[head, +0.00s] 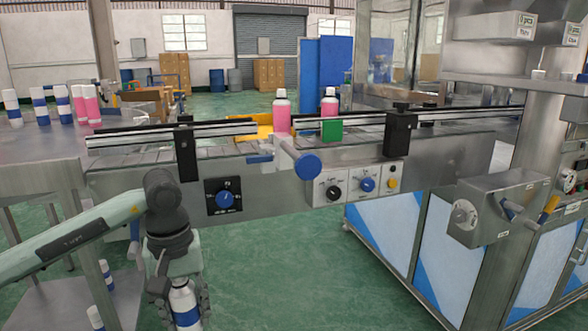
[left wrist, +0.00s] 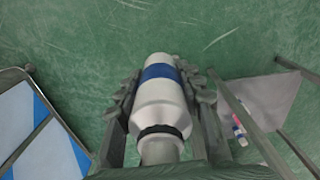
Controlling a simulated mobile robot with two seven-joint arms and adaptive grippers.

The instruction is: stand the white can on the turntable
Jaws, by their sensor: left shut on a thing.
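A white can with a blue band (head: 185,306) is held in my left gripper (head: 186,318), low in front of the conveyor in the head view. In the left wrist view the can (left wrist: 160,108) lies between the fingers of the left gripper (left wrist: 163,88), which are shut on its sides. Its narrower neck end with a dark ring faces the wrist camera. In the head view the can is roughly upright, its lower end cut off by the picture edge. No turntable can be told for certain. My right gripper is not in view.
A conveyor with black-and-silver rails (head: 165,136) crosses the middle, carrying pink bottles (head: 282,112). A steel table (head: 35,150) at left bears several white-and-blue and pink cans. A lower shelf (head: 65,292) has white-and-blue cans. Green floor (head: 265,275) is clear right of the held can.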

